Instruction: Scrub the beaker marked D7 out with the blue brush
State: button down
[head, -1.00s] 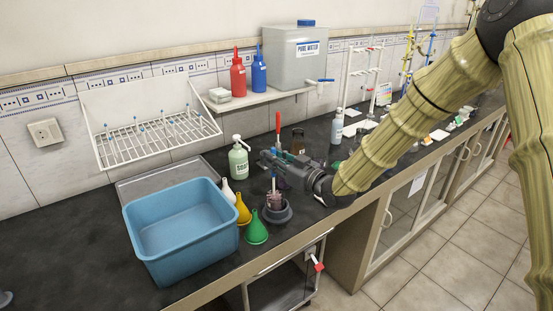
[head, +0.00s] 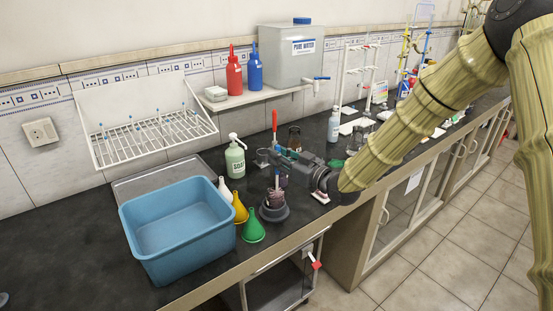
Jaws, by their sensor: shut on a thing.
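My gripper (head: 281,155) is at the end of my arm, over the counter right of the soap bottle. A clear glass vessel (head: 263,157) stands just left of the fingertips. Its marking is too small to read, so I cannot tell which beaker is D7. A dark round holder (head: 274,212) in front contains a thin-handled, brownish item (head: 275,199).
A blue basin (head: 180,225) and white, yellow and green (head: 253,228) funnels are at front left. A soap bottle (head: 235,160), brown bottle (head: 294,137) and wash bottle (head: 334,127) stand behind. A white drying rack (head: 155,140) hangs on the wall.

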jog(key=shift+s+a+f+b, duration=0.1)
jog(key=shift+s+a+b, duration=0.25)
jog(key=shift+s+a, duration=0.25)
dwell(1.1)
jog(key=shift+s+d, duration=0.1)
jog(key=shift+d, duration=0.05)
